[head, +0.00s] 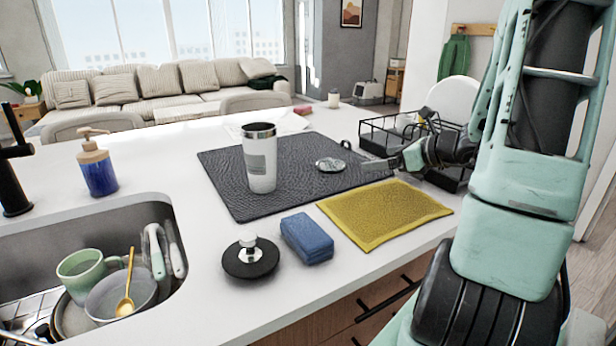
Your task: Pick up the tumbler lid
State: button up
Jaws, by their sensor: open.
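The tumbler lid (331,165) is a small round, greyish disc lying on the dark drying mat (225,172), just right of the tumbler. The tumbler (261,158) is white with a metal rim and a grey label, and it stands upright and uncovered on the mat. My gripper (372,165) is open and points left, low over the right part of the mat. Its fingertips are a short gap to the right of the lid, and nothing shows between them.
A yellow cloth (385,214), a blue sponge (307,238) and a black sink stopper (251,260) lie in front of the mat. A black wire rack (390,130) stands behind my gripper. The sink (165,212) with dishes and a soap bottle (97,168) are left.

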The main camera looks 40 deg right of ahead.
jog(key=shift+d+f, duration=0.15)
jog(key=shift+d, duration=0.25)
send_near(337, 164)
jog(key=x, duration=0.5)
jog(key=shift+w+a, duration=0.2)
jog(key=x, duration=0.4)
jog(key=shift+w+f, duration=0.2)
jog(key=shift+w, duration=0.15)
jog(key=c, duration=1)
